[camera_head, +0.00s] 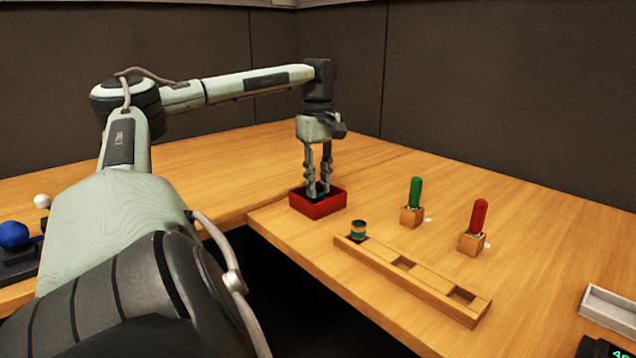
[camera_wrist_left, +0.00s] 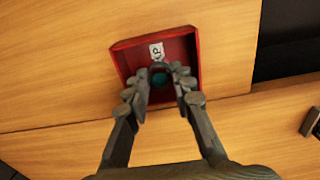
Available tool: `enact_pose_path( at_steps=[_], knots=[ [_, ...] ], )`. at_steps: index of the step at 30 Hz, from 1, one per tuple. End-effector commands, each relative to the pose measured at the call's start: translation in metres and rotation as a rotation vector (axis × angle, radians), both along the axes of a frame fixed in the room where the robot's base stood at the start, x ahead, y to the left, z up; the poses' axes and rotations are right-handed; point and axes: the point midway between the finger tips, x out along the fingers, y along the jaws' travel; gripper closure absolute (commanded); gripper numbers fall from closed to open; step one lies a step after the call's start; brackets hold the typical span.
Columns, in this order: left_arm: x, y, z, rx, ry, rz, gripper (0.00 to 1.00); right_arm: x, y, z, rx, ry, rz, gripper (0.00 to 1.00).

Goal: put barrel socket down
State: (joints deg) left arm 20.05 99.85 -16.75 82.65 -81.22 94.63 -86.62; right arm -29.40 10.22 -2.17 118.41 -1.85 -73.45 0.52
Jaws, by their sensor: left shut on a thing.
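My left gripper (camera_head: 318,188) points straight down into a small red box (camera_head: 318,211) at the table's corner. In the left wrist view its fingertips (camera_wrist_left: 161,85) are shut on a small dark round piece with a teal tint (camera_wrist_left: 159,77), which I take to be the barrel socket. It is inside the outline of the red box, which also shows in that view (camera_wrist_left: 124,62). The fingers hide most of the piece, and I cannot tell whether it touches the box floor. My right gripper is not in view.
Green-handled (camera_head: 415,192) and red-handled (camera_head: 480,215) tools stand in wooden blocks. A grey tray (camera_head: 610,306) is at right. A blue trackball (camera_head: 14,235) is at left.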

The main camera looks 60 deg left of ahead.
Motion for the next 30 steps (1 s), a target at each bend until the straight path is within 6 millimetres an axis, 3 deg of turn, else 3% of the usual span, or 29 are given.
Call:
enact_pose_path(
  at_steps=[2,3,8,20,30],
  knots=[
    [0.0,0.0,-0.003,0.0,0.001,0.0,1.0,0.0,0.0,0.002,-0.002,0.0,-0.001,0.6],
    [0.0,0.0,-0.003,0.0,0.001,0.0,0.74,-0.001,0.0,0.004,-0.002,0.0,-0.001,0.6],
    [0.0,0.0,-0.002,0.0,0.001,0.0,0.56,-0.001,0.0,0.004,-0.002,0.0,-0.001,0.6],
    [0.0,0.0,0.007,0.0,-0.001,0.0,0.56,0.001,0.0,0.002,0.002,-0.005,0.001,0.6],
    [-0.001,0.001,0.078,0.003,0.003,0.002,0.56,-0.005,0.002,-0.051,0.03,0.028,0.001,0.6]
  ],
)
